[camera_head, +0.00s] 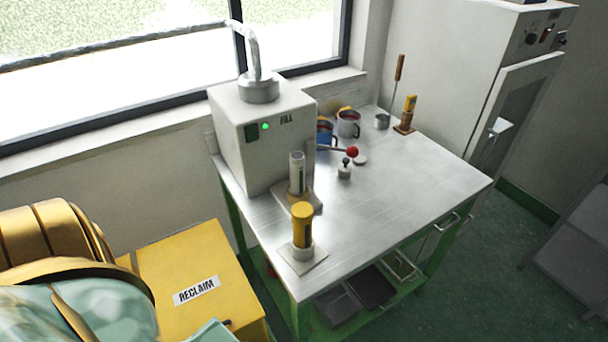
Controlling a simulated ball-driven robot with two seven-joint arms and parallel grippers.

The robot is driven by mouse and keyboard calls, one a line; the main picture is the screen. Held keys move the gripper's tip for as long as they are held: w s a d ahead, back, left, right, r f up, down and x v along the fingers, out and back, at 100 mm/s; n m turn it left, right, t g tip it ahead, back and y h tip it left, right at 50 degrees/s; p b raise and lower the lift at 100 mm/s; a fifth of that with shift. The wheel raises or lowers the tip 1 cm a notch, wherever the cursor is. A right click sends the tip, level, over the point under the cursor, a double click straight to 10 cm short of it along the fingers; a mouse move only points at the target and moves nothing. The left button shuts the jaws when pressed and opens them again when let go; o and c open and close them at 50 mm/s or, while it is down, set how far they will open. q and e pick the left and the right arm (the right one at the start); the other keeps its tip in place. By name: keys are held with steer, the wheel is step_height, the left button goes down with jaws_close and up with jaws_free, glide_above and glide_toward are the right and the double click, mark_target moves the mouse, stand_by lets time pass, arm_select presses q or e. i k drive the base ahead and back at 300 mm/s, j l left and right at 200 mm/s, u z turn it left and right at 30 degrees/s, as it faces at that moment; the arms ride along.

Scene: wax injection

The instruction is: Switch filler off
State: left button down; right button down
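The filler is a white box machine (250,108) marked FILL at the back left of the metal table. Its front has a dark square switch (251,132) with a lit green lamp (265,126) beside it. A lever with a red ball knob (352,152) sticks out at its right side. A clear cylinder with a brown lower part (297,174) stands on a plate in front of the filler. Neither of my grippers is in view; only gold and teal parts, seemingly mine, show at the lower left.
The steel table (400,180) has free room at its right. A yellow cylinder (302,222) stands on a plate at the front corner. Mugs (348,122) stand behind.

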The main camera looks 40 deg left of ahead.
mark_target(252, 131)
steer(key=u, duration=1.55)
